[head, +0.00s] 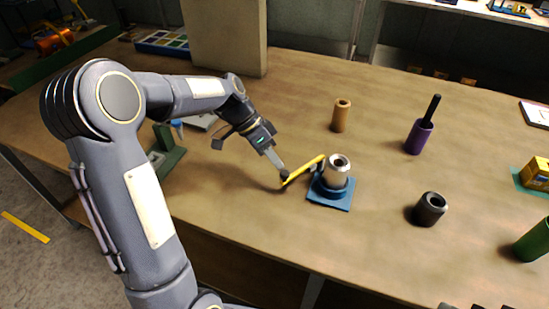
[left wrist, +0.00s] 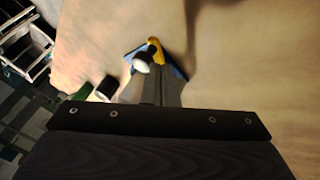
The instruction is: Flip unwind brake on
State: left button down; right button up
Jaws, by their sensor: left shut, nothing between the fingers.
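The unwind brake stands on the table as a blue base (head: 330,199) with a silver roll or spindle (head: 336,172) upright on it. A yellow lever (head: 306,169) sits at its left side and slants down to the left. My left gripper (head: 284,175) is shut and empty, its fingertips at the lever's lower left end. I cannot tell whether they touch it. In the left wrist view the shut fingers (left wrist: 158,92) point toward the yellow lever (left wrist: 155,47) and the blue base (left wrist: 178,70). My right gripper is not in view.
A tan cylinder (head: 341,116) stands behind the brake. A purple holder (head: 419,137) with a dark rod and a black cylinder (head: 430,209) stand to the right. A green cylinder (head: 535,241) is at the right edge. A green stand (head: 167,152) is beyond my left arm. The table in front of the brake is clear.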

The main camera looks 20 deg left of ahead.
pick_arm(q)
jog(key=shift+d, duration=0.1)
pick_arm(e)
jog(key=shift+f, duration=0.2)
